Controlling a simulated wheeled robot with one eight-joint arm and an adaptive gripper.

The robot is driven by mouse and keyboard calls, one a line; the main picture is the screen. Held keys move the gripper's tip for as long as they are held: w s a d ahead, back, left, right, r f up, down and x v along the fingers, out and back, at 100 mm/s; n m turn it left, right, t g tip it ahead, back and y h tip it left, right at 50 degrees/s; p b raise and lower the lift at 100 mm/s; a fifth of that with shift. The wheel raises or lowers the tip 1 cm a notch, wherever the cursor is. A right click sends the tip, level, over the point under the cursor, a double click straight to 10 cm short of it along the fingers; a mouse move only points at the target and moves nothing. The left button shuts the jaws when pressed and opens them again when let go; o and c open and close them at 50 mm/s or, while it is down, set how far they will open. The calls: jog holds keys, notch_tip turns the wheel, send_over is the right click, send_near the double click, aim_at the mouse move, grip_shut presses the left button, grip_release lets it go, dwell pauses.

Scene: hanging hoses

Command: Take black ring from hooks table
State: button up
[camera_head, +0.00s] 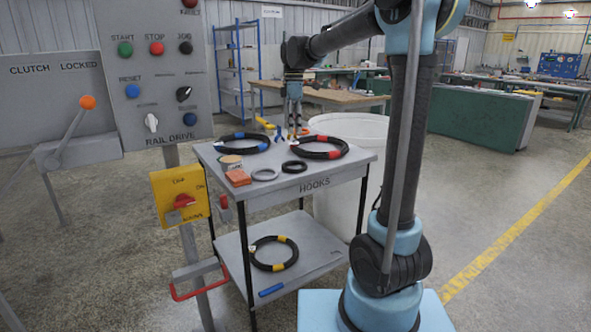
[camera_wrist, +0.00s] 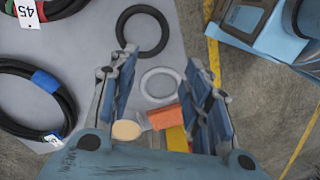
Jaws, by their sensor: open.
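The black ring (camera_head: 294,171) lies flat on the top of the HOOKS table (camera_head: 340,178), near its front edge and right of a grey ring (camera_head: 265,179). In the wrist view the black ring (camera_wrist: 120,28) is fully visible beyond the fingertips, above the grey ring (camera_wrist: 145,85). My gripper (camera_head: 292,132) points down over the back part of the table, behind the black ring. In the wrist view my gripper (camera_wrist: 160,62) is open and empty, with its two blue-padded fingers spread apart. The black ring is not between them.
Two banded black hose coils lie on the tabletop, left (camera_head: 225,137) and right (camera_head: 318,155). An orange block (camera_head: 238,178) and a round beige-topped item (camera_head: 230,160) stand at the left. Another coil (camera_head: 274,267) lies on the lower shelf. A white bin (camera_head: 340,210) stands behind the table.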

send_over(296, 170)
jog(key=w, duration=0.2)
jog(key=f, duration=1)
jog(key=shift+s+a, duration=0.2)
jog(key=shift+a, duration=0.05)
jog(key=shift+d+f, duration=0.2)
jog(key=shift+f, duration=2.45)
grip_shut()
